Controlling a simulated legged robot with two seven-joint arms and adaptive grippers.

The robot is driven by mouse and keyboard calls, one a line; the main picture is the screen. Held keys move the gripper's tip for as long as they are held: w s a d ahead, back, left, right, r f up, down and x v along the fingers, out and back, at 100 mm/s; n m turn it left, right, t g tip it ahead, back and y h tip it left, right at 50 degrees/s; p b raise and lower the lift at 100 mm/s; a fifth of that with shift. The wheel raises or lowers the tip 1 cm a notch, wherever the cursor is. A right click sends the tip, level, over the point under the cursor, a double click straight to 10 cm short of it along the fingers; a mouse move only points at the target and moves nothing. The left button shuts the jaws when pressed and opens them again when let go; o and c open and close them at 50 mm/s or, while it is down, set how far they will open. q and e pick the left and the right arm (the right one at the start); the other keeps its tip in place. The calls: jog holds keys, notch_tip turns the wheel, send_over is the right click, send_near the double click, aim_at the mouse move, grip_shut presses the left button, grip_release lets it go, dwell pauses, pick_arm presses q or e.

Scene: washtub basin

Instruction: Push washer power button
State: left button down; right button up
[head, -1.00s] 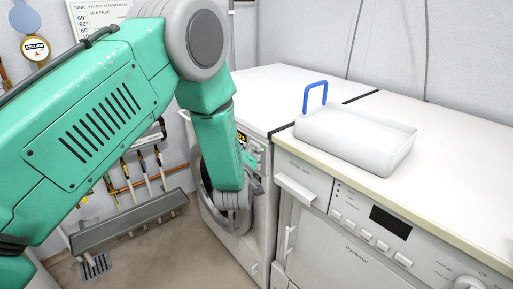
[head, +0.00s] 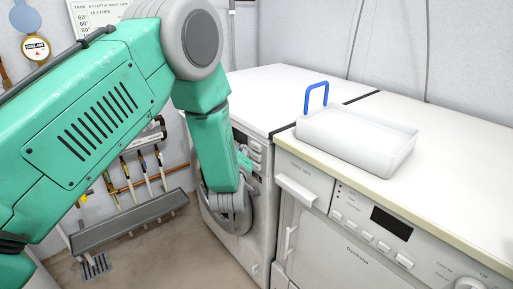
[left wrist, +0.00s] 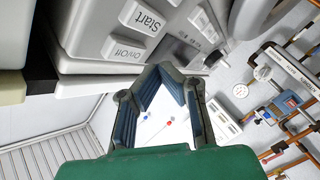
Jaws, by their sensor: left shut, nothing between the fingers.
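The white washer (head: 285,92) stands left of the dishwasher in the head view, with its control panel partly hidden behind my green left arm. In the left wrist view, the On/Off button (left wrist: 126,50) and the Start button (left wrist: 148,21) are on the panel at the upper left. My left gripper (left wrist: 166,72) is shut and empty, with its fingertips just right of and below the On/Off button. It also shows in the head view as a small green part (head: 245,160) at the panel. I cannot tell whether it touches the panel. My right gripper is not in view.
A dishwasher (head: 350,252) stands right of the washer. A grey trough (head: 130,222) runs along the wall at left. Open floor lies in front of the washer.

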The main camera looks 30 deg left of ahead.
pick_arm(q)
jog(key=shift+s+d, duration=0.1)
jog(key=shift+d, duration=0.15)
jog(key=s+a+p, duration=0.1)
jog(key=s+a, duration=0.1)
jog(key=s, duration=0.3)
jog(key=shift+s+a, duration=0.25)
dwell(0.5)
